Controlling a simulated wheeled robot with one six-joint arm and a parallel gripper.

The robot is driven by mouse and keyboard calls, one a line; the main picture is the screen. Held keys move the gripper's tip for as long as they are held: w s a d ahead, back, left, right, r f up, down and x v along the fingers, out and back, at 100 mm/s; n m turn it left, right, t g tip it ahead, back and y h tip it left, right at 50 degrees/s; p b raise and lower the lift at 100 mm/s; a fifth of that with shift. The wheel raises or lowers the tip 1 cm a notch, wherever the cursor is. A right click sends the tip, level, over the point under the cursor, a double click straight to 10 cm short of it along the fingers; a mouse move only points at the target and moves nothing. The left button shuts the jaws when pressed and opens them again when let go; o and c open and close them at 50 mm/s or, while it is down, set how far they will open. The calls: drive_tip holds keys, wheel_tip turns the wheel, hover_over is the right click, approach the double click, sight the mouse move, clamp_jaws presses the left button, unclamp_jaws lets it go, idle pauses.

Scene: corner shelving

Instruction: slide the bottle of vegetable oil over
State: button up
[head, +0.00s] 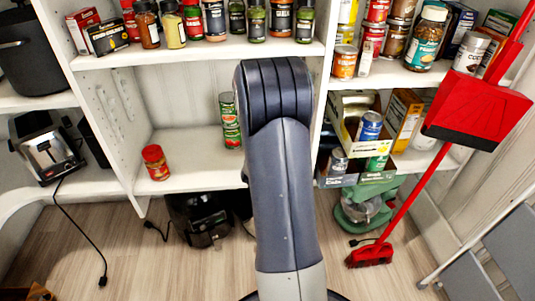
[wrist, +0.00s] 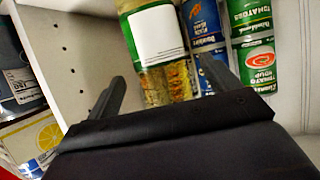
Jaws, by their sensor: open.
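In the wrist view a clear bottle (wrist: 157,45) with golden contents, a green band and a blank-looking white label stands on the shelf. It is probably the bottle of vegetable oil, but I cannot read its label. My gripper (wrist: 160,88) is open and empty, with one finger to the left of the bottle and the other to its right, in front of the blue cans. I cannot tell whether either finger touches anything. In the head view my arm hides the gripper and the bottle.
Blue cans (wrist: 203,27) and stacked green tomato cans (wrist: 256,62) stand close to the bottle's right. The green cans also show in the head view (head: 230,121). The shelf (head: 187,150) between is clear. An upright panel (wrist: 62,50) bounds the left.

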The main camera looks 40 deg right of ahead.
drive_tip(key=shift+o, duration=0.2)
drive_tip(key=b+x, duration=0.1)
drive_tip(key=x, duration=0.5)
drive_tip(key=shift+s, duration=0.1)
drive_tip(key=c, duration=1.6)
